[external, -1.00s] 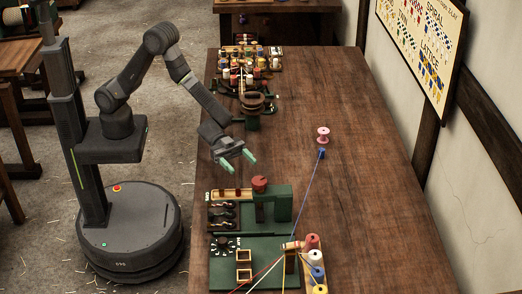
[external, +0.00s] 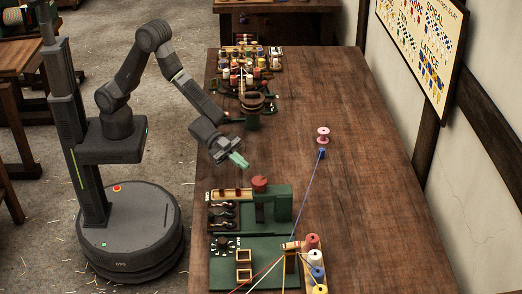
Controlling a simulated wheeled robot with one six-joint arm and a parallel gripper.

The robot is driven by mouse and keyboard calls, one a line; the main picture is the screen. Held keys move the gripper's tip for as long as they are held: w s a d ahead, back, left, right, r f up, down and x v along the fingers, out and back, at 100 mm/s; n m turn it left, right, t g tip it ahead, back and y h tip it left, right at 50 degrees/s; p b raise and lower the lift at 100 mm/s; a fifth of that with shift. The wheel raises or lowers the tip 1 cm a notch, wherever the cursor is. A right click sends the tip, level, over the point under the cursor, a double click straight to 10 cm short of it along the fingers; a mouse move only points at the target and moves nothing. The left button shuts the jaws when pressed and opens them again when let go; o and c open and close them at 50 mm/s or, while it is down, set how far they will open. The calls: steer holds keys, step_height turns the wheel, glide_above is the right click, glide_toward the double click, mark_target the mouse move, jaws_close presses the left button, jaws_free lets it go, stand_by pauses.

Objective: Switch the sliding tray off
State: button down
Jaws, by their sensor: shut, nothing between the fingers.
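A green machine (external: 283,204) stands on the near left of the bench, with a red knob (external: 260,182) on top. A wooden strip with red pieces (external: 230,194) and several dark curved parts (external: 222,216) sit at its left. I cannot tell which part is the sliding tray, or the position of its switch. My gripper (external: 243,162) is above the bench, just behind and left of the red knob, apart from it. Its green fingers are together and hold nothing.
In front is a green board with a black dial (external: 223,243) and wooden frames (external: 244,265). Coloured spools (external: 314,257) stand at its right. The bench's right side (external: 380,190) is clear.

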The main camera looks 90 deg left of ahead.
mark_target(223, 213)
steer(key=s+d+f+m+g+y+b, duration=0.1)
steer(key=s+m+g+y, duration=0.4)
steer(key=s, duration=1.4)
steer(key=d+f+m+g, duration=0.1)
steer(key=m+g, duration=0.2)
steer(key=m, duration=0.1)
steer(key=shift+s+m+y, duration=0.15)
steer(key=shift+m+y, duration=0.15)
steer(key=shift+m, duration=0.1)
steer(key=shift+d, duration=0.1)
steer(key=x, duration=0.9)
steer(key=shift+d+f+p, duration=0.1)
steer(key=shift+f+p, duration=0.25)
steer(key=shift+p, duration=0.05)
steer(key=w+p, duration=0.1)
steer(key=w+d+p, duration=0.1)
steer(key=w, duration=0.1)
steer(key=shift+d+r, duration=0.1)
steer(key=shift+d, duration=0.1)
steer(key=shift+w+d+p, duration=0.3)
steer(key=shift+w, duration=0.15)
